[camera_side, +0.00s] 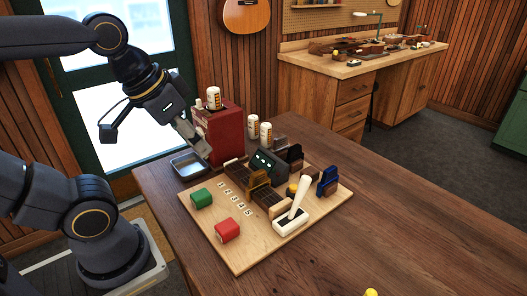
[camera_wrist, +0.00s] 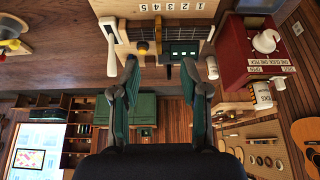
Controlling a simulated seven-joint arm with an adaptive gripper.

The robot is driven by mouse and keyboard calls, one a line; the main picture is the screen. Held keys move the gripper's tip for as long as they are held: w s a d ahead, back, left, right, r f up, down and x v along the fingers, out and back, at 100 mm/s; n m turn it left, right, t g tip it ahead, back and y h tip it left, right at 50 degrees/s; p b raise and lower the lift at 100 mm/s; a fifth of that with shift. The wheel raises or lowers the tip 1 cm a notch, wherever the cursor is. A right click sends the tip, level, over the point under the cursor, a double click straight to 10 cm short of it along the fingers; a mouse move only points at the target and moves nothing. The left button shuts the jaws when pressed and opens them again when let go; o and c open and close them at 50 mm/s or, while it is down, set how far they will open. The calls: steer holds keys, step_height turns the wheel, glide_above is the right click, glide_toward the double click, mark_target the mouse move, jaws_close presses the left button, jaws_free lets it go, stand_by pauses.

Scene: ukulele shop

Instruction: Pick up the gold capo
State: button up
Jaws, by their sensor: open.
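The gold capo (camera_side: 260,180) stands on the small dark fretboard (camera_side: 235,174) on the wooden board, left of the dark screen block in the side view. My gripper (camera_side: 204,152) is above and left of the capo in the side view, close to the red box and apart from the capo. In the wrist view my gripper (camera_wrist: 161,72) has its two fingers spread with nothing between them.
A blue capo (camera_side: 327,182) and a black capo (camera_side: 295,155) stand on the board. A white lever (camera_side: 297,205), green button (camera_side: 201,198) and red button (camera_side: 227,230) share it. The red box (camera_side: 224,130) and metal tray (camera_side: 181,168) are close to my gripper.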

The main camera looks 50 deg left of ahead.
steer(key=w+r+g, duration=0.2)
steer(key=w+r, duration=0.2)
steer(key=w, duration=0.2)
steer(key=g, duration=0.3)
glide_toward(258, 172)
steer(key=f, duration=0.6)
steer(key=shift+s+d+f, duration=0.1)
steer(key=shift+d+f, duration=0.05)
steer(key=shift+d, duration=0.1)
steer(key=f, duration=0.5)
steer(key=shift+a+f, duration=0.25)
steer(key=shift+f, duration=0.1)
jaws_close()
